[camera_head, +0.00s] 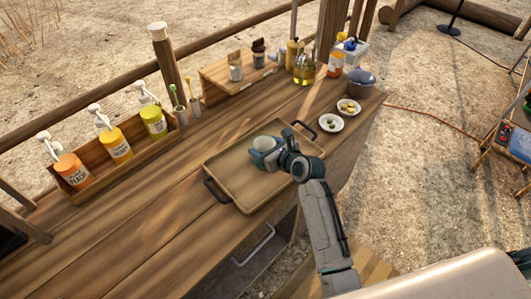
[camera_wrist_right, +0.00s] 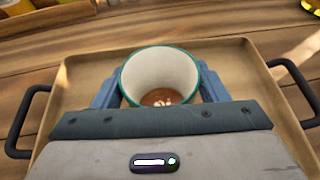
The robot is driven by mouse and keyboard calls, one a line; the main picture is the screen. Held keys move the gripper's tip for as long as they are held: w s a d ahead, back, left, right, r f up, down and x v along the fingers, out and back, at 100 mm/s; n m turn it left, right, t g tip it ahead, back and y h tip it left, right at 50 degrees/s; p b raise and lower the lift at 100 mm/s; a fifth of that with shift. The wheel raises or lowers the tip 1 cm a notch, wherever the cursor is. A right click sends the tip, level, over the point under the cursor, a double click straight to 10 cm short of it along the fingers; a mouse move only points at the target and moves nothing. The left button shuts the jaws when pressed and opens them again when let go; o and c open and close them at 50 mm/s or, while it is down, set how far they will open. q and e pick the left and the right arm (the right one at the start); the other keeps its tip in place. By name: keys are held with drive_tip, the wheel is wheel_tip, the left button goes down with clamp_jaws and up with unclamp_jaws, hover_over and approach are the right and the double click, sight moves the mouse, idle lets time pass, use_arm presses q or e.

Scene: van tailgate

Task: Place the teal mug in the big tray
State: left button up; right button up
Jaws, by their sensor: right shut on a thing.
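The teal mug (camera_head: 265,143) is over the big tray (camera_head: 240,195) in the head view. In the right wrist view the mug (camera_wrist_right: 160,76) shows a white inside, a teal rim and something brown at its bottom. My right gripper (camera_head: 268,156) is shut on the mug, with a blue finger on each side of it. The wrist view also shows the tray (camera_wrist_right: 85,85) around and below the mug, with black handles at both ends. I cannot tell whether the mug's base touches the tray. My left gripper is not in view.
A wooden rack (camera_head: 85,188) with several pump bottles stands to the left on the wooden counter (camera_head: 130,230). Two small bowls (camera_head: 331,122) and a dark pot (camera_head: 360,82) are right of the tray. A glass oil jug (camera_head: 304,72) and other bottles stand at the back.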

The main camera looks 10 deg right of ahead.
idle(0.3)
drive_tip(key=o, duration=1.1)
drive_tip(key=shift+f, duration=0.15)
drive_tip(key=shift+s+d+r, duration=0.1)
drive_tip(key=shift+s+r, duration=0.1)
drive_tip(key=b+v, duration=0.1)
drive_tip(key=v, duration=1)
drive_tip(key=shift+s+d+r, duration=0.1)
drive_tip(key=shift+s+d, duration=0.05)
drive_tip(key=shift+s, duration=0.15)
